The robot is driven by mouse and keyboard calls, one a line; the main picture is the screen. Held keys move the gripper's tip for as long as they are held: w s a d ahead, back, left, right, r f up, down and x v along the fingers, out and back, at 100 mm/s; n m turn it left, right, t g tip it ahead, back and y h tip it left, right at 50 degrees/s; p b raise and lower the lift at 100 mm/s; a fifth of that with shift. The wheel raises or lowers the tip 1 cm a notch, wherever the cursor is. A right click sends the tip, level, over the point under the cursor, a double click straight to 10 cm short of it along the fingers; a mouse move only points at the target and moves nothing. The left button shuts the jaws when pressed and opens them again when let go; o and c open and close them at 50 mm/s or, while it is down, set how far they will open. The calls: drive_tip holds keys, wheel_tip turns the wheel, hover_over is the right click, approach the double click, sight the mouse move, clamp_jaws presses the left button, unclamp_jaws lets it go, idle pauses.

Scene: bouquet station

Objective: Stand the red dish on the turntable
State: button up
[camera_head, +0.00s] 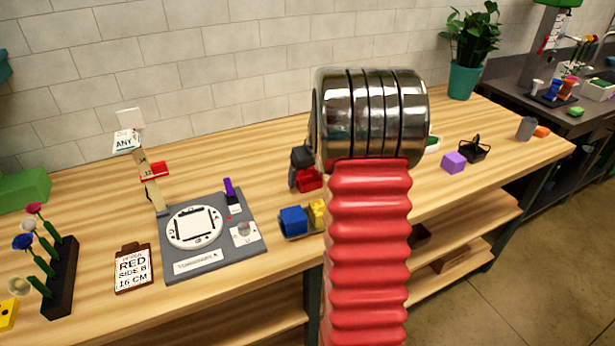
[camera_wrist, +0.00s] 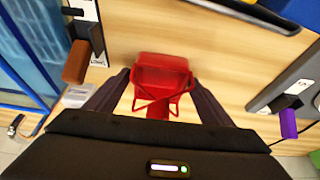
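The red dish (camera_head: 309,178) rests on the wooden bench, right of the grey turntable station, just below my gripper (camera_head: 300,162). In the wrist view the red dish (camera_wrist: 162,72) shows as a small square tray with thin red bars on its near side. My gripper's two dark fingers (camera_wrist: 158,84) stand apart, one on each side of the dish, with slim gaps visible. My arm hides part of the gripper in the head view. The turntable (camera_head: 193,227) is a white disc with a black square outline, bare on top, set in the grey base.
A tray with a blue block (camera_head: 293,219) and a yellow block stands in front of the dish. A purple lever (camera_head: 229,189) rises from the station. A signpost (camera_head: 152,190) stands behind the turntable; a card (camera_head: 132,270) and flower rack (camera_head: 62,275) lie left.

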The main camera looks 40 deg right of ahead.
drive_tip(key=shift+r, duration=0.1)
drive_tip(key=v, duration=1.2)
idle(0.7)
drive_tip(key=s+a+r+n, duration=0.1)
drive_tip(key=s+a+r, duration=0.15)
drive_tip(key=a, duration=0.75)
drive_tip(key=s+a+r, duration=0.2)
drive_tip(key=a+r, duration=0.1)
drive_tip(key=a, duration=0.7)
drive_tip(key=s+a, duration=0.5)
drive_tip(key=s+a+f+n+t, duration=0.1)
drive_tip(key=s+a, duration=0.4)
drive_tip(key=s+a+f+n+y, duration=0.1)
drive_tip(key=s+a, duration=0.4)
drive_tip(key=a, duration=0.1)
drive_tip(key=shift+s+a+f, duration=0.1)
drive_tip(key=shift+s+f, duration=0.05)
drive_tip(key=shift+f, duration=0.05)
drive_tip(key=shift+c, duration=0.4)
